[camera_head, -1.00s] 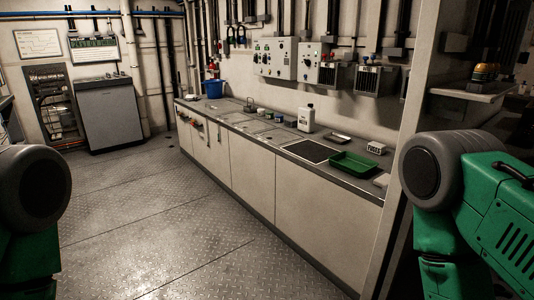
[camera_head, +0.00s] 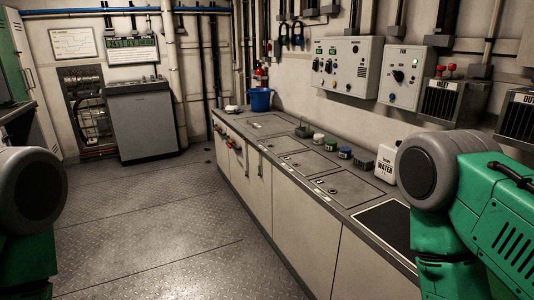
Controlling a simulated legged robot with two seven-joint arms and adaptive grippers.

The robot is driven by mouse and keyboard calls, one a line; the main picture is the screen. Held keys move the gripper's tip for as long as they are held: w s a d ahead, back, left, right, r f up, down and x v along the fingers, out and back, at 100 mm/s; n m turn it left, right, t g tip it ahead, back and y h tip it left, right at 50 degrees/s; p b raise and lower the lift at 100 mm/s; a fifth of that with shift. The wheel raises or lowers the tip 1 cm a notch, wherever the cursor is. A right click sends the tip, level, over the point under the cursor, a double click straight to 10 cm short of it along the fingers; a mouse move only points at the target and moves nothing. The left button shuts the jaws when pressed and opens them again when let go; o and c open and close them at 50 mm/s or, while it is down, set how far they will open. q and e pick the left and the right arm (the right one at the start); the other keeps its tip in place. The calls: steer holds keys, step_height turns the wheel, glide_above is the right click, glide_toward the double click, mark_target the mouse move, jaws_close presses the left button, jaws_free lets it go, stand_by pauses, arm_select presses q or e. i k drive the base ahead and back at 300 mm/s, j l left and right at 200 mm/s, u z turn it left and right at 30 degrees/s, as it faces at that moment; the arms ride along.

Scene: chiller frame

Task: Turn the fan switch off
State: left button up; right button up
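The fan control box (camera_head: 402,77), a pale panel labelled FAN, is on the wall at the upper right. It carries a black rotary switch (camera_head: 398,76), a green light above it and a blue button below. The exact switch position is too small to read. A wider control box (camera_head: 345,66) with several lights and knobs is to its left. My green and grey arms show at the left and right picture edges, the right one in front of the counter. Neither gripper is in view.
The INLET box (camera_head: 452,101) is right of the fan box. The metal floor (camera_head: 150,220) is clear.

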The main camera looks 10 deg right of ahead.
mark_target(399, 76)
steer(key=i+j+z, duration=0.1)
steer(key=i, duration=0.45)
steer(key=i+j+z, duration=0.1)
steer(key=i, duration=0.5)
